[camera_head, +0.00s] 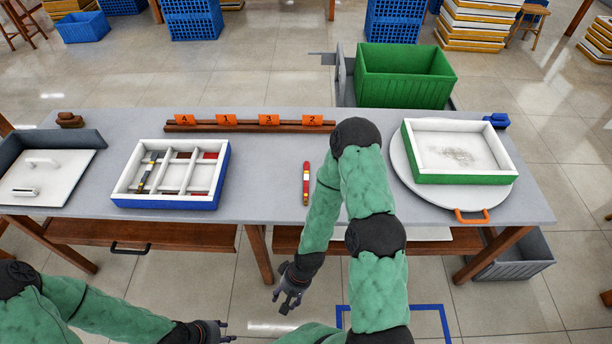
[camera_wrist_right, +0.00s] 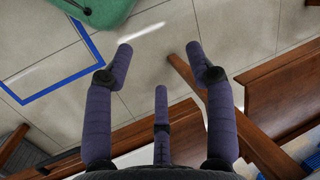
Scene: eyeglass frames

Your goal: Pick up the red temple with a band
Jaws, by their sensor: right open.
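A red temple with a yellowish band (camera_head: 306,184) lies alone on the grey table, pointing toward the table's front edge. Other temples, some red and some dark, lie in the compartments of a white divided tray with a blue base (camera_head: 219,180). My right gripper (camera_head: 284,297) hangs in front of the table, below its top and apart from the red temple. In the right wrist view its fingers (camera_wrist_right: 160,75) are spread and empty over the floor. My left gripper (camera_head: 230,331) is at the bottom, away from the table, with its fingers apart and empty.
A rack with numbered orange tags (camera_head: 249,121) stands along the back. A table leg (camera_wrist_right: 190,85) and blue floor tape (camera_wrist_right: 62,88) show in the wrist view.

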